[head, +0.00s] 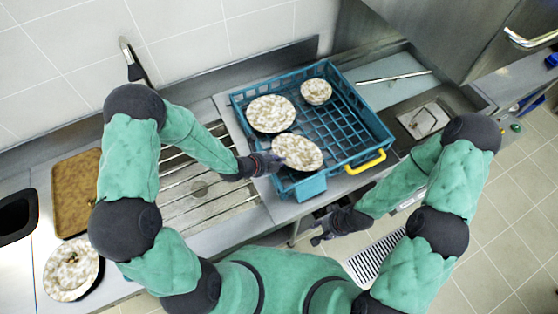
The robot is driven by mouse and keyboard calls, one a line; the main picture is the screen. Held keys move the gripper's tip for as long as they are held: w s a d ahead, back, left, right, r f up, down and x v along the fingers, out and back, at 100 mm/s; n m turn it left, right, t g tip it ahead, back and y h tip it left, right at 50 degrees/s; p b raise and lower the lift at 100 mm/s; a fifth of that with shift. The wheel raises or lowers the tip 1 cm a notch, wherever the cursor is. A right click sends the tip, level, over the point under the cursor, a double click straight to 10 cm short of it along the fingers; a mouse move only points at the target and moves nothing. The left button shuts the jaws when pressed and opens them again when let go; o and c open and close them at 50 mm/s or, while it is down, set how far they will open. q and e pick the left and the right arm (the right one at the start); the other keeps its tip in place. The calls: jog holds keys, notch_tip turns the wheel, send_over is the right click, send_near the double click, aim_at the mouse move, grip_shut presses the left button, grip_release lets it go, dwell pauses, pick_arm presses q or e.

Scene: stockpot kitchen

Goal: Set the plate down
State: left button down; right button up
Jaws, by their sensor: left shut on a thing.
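A speckled white-and-brown plate (298,152) is at the front left of the blue dish rack (352,128). My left gripper (274,163) is shut on its left edge. The plate looks roughly level; I cannot tell whether it touches the rack floor. Another speckled plate (270,113) lies in the rack behind it, and a smaller speckled dish (316,91) is at the back. My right gripper (320,236) is low, in front of the counter and away from the plates. Its fingers are too small to read.
The rack has a yellow handle (366,162) and a small blue bin (310,187) at its front. Its right half is empty. A barred drainer (195,200) is left of it. A brown tray (76,190) and another speckled plate (72,268) are at far left.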

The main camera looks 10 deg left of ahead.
pick_arm(q)
jog(key=shift+f, duration=0.1)
jog(key=c, duration=1.4)
grip_release()
jog(key=v, duration=1.2)
jog(key=shift+p, duration=0.35)
